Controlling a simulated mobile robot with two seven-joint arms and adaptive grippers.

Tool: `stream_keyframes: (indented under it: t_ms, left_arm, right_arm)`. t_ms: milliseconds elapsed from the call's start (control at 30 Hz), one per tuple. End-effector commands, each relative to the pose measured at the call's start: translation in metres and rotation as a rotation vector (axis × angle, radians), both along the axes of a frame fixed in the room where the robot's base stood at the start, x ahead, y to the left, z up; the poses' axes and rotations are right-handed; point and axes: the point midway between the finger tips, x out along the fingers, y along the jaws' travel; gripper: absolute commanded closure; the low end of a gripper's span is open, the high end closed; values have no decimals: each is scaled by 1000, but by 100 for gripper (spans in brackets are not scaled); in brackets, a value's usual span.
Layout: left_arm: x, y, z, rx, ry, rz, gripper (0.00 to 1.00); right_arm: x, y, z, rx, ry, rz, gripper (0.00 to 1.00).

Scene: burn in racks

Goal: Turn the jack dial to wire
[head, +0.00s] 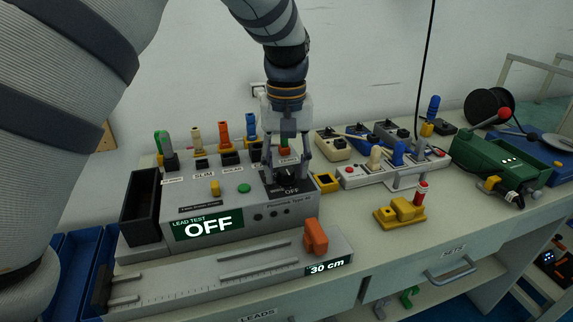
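The grey test box (240,214) stands on the bench with a lit "LEAD TEST OFF" display (208,226). On the right of its top is a black dial (284,182), partly hidden by my gripper, with a small "OFF" readout (291,191) in front. I cannot read the dial's other markings or its pointer. My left gripper (287,172) points down over the dial, its fingers spread to either side of it. Whether a finger touches the dial cannot be told. My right gripper is not in view.
A yellow knob (215,187) and a green button (244,188) are on the box top. Several coloured plugs stand behind. A ruler bed (230,274) with an orange slider (315,238) lies in front.

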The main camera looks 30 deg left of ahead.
Motion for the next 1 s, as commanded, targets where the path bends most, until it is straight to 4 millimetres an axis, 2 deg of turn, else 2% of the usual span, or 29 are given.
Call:
stream_keyframes:
  t_ms: [33,133,167,567,1000]
  left_arm:
    - [0,0,0,0,0,0,73]
    - [0,0,0,0,0,0,96]
    - [0,0,0,0,0,0,100]
    - [0,0,2,0,-3,-69,100]
    - [1,0,1,-1,-1,-415,100]
  right_arm:
    - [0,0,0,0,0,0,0]
    - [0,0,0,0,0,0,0]
    - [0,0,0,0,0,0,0]
    - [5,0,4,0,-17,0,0]
    - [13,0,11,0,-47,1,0]
